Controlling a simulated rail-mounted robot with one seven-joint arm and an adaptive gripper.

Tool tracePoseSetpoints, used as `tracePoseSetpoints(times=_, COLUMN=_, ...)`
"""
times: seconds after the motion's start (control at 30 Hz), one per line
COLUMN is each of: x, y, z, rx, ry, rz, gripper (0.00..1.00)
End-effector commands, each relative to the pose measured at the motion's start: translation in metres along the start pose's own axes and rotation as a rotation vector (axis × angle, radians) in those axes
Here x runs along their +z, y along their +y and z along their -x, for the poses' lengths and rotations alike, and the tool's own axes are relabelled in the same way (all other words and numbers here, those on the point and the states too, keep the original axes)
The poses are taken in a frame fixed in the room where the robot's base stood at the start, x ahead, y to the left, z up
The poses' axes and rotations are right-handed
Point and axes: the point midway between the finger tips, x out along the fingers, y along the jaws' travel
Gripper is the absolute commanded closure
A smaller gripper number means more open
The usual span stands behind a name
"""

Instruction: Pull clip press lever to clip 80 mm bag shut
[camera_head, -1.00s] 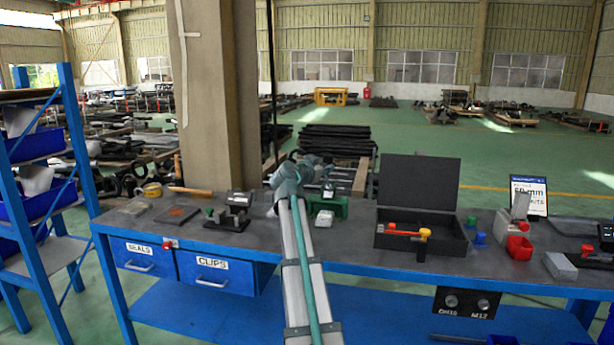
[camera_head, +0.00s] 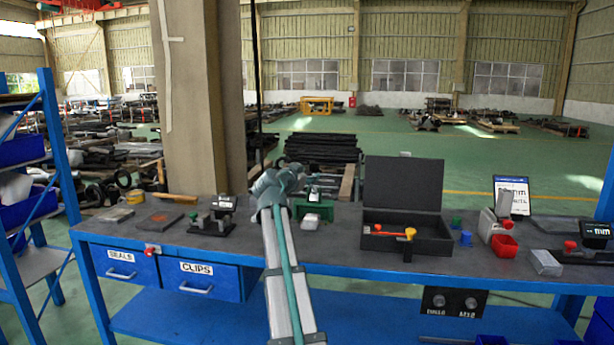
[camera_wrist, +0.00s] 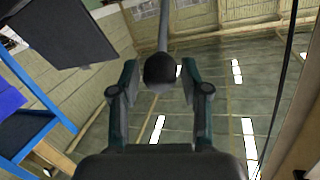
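My gripper (camera_wrist: 159,88) has its two dark fingers spread to either side of a black ball knob (camera_wrist: 160,70) on a grey rod in the wrist view. Small gaps show between the knob and each finger. The rod runs up out of the picture. In the head view my arm reaches over the bench, and its end hides my fingers. A green-based device (camera_head: 318,211), possibly the clip press, stands just right of the arm's end. A pale block sits at its front. I cannot make out its lever or an 80 mm bag there.
An open black case (camera_head: 440,243) stands right of the arm. A small black fixture (camera_head: 210,224) stands left, above the CLIPS drawer (camera_head: 200,278).

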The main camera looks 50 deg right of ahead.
Motion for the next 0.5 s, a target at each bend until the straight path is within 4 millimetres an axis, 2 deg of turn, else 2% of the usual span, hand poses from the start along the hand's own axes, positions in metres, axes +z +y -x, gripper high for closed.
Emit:
tracePoseSetpoints(times=0.33, x=-0.001, y=-0.001, z=0.000, rx=-0.002, ry=0.002, rz=0.001, gripper=0.42)
tracePoseSetpoints(times=0.5, x=-0.001, y=-0.001, z=0.012, rx=-0.004, ry=0.003, rz=0.001, gripper=0.42)
